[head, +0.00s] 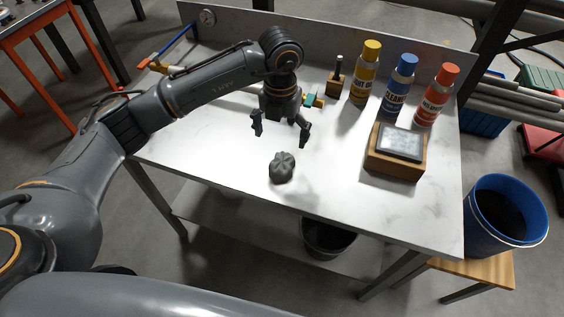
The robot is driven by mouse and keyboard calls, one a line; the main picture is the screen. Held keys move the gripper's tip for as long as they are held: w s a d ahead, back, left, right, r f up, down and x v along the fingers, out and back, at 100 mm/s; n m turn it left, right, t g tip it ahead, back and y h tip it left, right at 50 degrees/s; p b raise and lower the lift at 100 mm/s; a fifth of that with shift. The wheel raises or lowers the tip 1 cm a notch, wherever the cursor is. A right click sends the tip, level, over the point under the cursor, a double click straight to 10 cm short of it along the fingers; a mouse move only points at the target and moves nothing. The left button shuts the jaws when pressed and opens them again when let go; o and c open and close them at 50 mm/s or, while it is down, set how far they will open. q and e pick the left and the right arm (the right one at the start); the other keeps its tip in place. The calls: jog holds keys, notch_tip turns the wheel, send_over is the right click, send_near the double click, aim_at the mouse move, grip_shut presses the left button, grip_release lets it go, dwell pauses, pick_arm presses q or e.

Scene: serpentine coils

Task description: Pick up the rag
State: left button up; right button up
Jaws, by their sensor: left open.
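The rag looks to be the dark grey crumpled lump (282,168) on the white table, near its front edge. My left gripper (281,137) is open and empty, pointing down above and just behind the lump. Its fingers are apart and a gap shows between them and the lump. My right gripper is not in the head view.
Yellow (365,74), blue (399,84) and red (437,95) bottles stand at the back right of the white table (220,150). A wooden box (393,165) is in front of them. A blue bucket (506,212) stands beyond the right edge. The table's front left is clear.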

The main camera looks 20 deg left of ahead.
aim_at(282, 160)
pick_arm(q)
notch_tip(282, 160, down, 5)
jog(key=shift+r+p, duration=0.2)
jog(key=shift+p, duration=0.2)
jog(key=f+p, duration=0.1)
jog(key=f, duration=0.2)
jog(key=f+p, duration=0.1)
jog(key=f, duration=0.1)
jog(key=shift+s+d+p, duration=0.2)
jog(key=shift+s+p, duration=0.05)
jog(key=shift+p, duration=0.05)
jog(key=shift+f, duration=0.15)
jog(key=c, duration=1.2)
